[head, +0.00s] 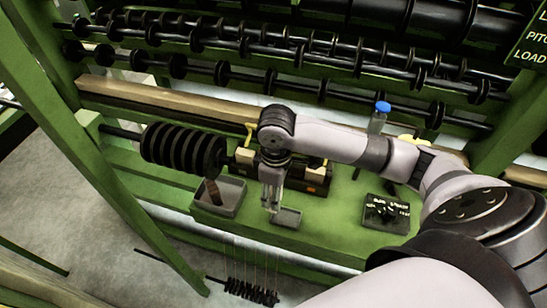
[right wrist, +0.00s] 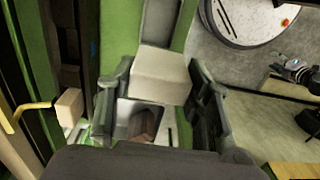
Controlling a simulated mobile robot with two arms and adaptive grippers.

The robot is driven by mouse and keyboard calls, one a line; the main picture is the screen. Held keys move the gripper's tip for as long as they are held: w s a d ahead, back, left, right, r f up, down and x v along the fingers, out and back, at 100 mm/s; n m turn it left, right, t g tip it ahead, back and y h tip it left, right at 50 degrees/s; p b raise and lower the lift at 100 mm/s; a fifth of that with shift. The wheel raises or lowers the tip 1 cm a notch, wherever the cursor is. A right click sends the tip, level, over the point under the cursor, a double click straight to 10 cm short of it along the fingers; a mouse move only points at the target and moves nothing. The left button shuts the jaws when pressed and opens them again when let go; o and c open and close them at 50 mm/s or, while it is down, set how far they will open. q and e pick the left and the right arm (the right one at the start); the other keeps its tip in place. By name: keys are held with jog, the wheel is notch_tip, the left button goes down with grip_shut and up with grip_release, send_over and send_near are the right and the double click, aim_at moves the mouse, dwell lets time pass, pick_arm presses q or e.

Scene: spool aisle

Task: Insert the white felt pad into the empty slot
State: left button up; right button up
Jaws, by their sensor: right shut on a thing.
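My right gripper (head: 271,198) points down above the green bench, just in front of a dark fixture (head: 316,181) with pale blocks. In the right wrist view, my right gripper (right wrist: 160,88) is shut on the white felt pad (right wrist: 162,72), a pale block between its two fingers. The pad is hard to make out in the head view. A pale block (head: 243,156) sits at the fixture's left end; a similar block (right wrist: 68,107) shows at left in the wrist view. The empty slot cannot be made out; my wrist covers part of the fixture. My left gripper is out of view.
A grey tray (head: 228,207) with a brown piece stands left of the gripper. A smaller grey tray (head: 287,217) lies to its right. A black ribbed spool (head: 183,148) is at left. A dark plate (head: 386,213) lies at right. Black roller rods (head: 250,77) run behind.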

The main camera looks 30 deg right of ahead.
jog(key=w+d+r+n+b, duration=0.2)
jog(key=w+d+r+n, duration=0.2)
jog(key=w+r+n, duration=0.4)
jog(key=w+d+r+n+b, duration=0.25)
jog(key=d+r+n, duration=0.25)
jog(key=n, duration=0.5)
jog(key=f, duration=0.6)
jog(key=f+p, duration=0.1)
jog(key=f, duration=0.6)
jog(key=w+f, duration=0.1)
jog(key=f, duration=0.5)
jog(key=shift+f+p, duration=0.3)
jog(key=shift+p, duration=0.05)
jog(key=o, duration=1.2)
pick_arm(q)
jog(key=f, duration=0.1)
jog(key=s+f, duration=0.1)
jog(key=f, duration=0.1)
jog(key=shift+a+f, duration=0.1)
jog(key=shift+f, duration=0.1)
pick_arm(e)
jog(key=shift+r, duration=0.1)
pick_arm(q)
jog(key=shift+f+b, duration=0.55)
jog(key=shift+b, duration=0.05)
pick_arm(e)
notch_tip(320, 180, up, 12)
jog(key=shift+a, duration=0.1)
